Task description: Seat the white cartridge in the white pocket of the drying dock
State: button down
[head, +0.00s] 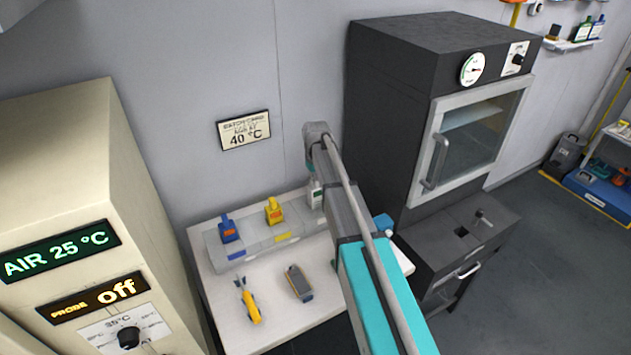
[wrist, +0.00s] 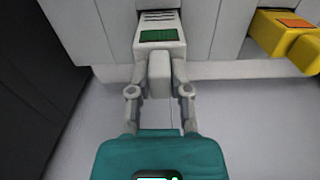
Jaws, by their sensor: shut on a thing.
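The white cartridge (wrist: 160,48), with a green patch and dark ridges at its far end, is held by its grip block between the fingers of my gripper (wrist: 159,78). It also shows in the head view (head: 315,192), at the right part of the drying dock (head: 213,244), partly behind my arm. In the wrist view its far end overlaps the pale dock face; I cannot tell how deep it sits. The white pocket is hidden. A blue cartridge (head: 228,230) and a yellow cartridge (head: 274,210) stand in the dock to the left.
A yellow tool (head: 249,302) and a grey handheld device (head: 298,283) lie on the white table (head: 228,320) in front of the dock. A dark oven (head: 390,110) stands to the right and a beige cabinet (head: 70,170) to the left. A wall sign (head: 244,130) reads 40 °C.

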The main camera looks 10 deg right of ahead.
jog(key=shift+f+b, duration=1.15)
jog(key=shift+f, duration=0.1)
jog(key=shift+c, duration=2.4)
grip_release()
jog(key=shift+r, duration=0.2)
notch_tip(320, 180, up, 12)
jog(key=p, duration=1.2)
jog(key=shift+f, duration=0.2)
jog(key=s+f+m+b, duration=0.1)
jog(key=s+f+b, duration=0.1)
jog(key=s, duration=1.2)
jog(key=s+f+m+b, duration=0.2)
jog(key=s+f+b, duration=0.1)
jog(key=s, duration=1.2)
jog(key=shift+f+m, duration=0.15)
jog(key=shift+m, duration=0.15)
jog(key=shift+d, duration=0.1)
